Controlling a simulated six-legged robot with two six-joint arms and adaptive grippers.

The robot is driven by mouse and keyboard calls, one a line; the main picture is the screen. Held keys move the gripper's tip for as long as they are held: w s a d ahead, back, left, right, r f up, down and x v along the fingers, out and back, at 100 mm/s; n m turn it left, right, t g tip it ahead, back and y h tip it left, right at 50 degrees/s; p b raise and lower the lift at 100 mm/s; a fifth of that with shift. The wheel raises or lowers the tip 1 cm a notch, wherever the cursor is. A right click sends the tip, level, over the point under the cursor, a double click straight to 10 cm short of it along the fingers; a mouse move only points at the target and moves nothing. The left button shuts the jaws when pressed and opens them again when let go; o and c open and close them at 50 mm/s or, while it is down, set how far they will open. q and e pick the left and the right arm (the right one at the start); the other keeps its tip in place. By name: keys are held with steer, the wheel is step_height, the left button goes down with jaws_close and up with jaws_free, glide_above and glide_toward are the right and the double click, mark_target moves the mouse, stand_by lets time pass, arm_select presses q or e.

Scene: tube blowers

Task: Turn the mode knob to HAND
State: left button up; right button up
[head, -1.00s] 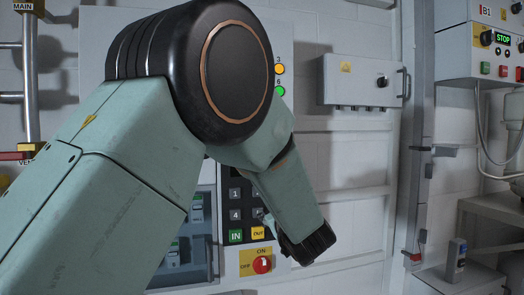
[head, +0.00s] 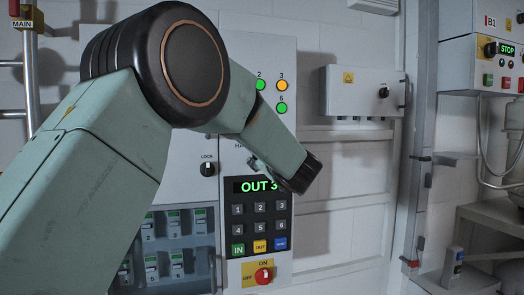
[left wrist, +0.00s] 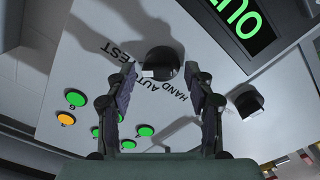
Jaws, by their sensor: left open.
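The mode knob (left wrist: 162,60) is black and round, in the left wrist view, under an arc of the labels HAND, AUTO and TEST. A pale mark on its lower left edge seems to lie nearest AUTO. My left gripper (left wrist: 160,72) is open, with one finger on either side of the knob; whether they touch it I cannot tell. My right gripper is not in view.
A LOCK knob (head: 208,169) sits left of the display; it also shows in the left wrist view (left wrist: 247,102). Below the display are a keypad (head: 259,220) and a red ON/OFF switch (head: 264,274). Green and orange lamps (head: 281,86) are above. A wall box (head: 362,91) is to the right.

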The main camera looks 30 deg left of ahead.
arm_select(q)
steer(key=shift+w, duration=0.25)
